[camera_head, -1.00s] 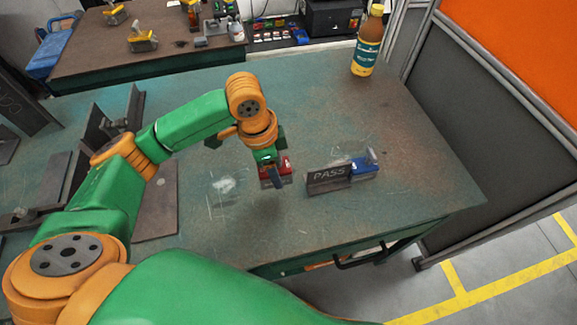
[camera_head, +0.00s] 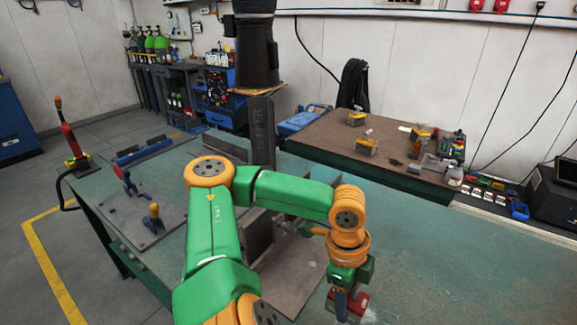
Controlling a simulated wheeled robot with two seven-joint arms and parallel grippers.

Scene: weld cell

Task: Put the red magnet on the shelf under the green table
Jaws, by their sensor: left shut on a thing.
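The red magnet (camera_head: 358,304) is in my left gripper (camera_head: 342,300) near the bottom edge of the picture. The gripper points down and is shut on it, partly hiding it. The magnet is above the green table (camera_head: 420,262), and I cannot tell how large the gap is. The table's left side (camera_head: 118,245) shows a dark green frame, but I cannot make out a shelf beneath it. My right gripper is not in view.
Dark steel pieces (camera_head: 290,262) stand and lie beside my left arm. A brown-topped table (camera_head: 345,135) stands behind. Bare tabletop lies to the right.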

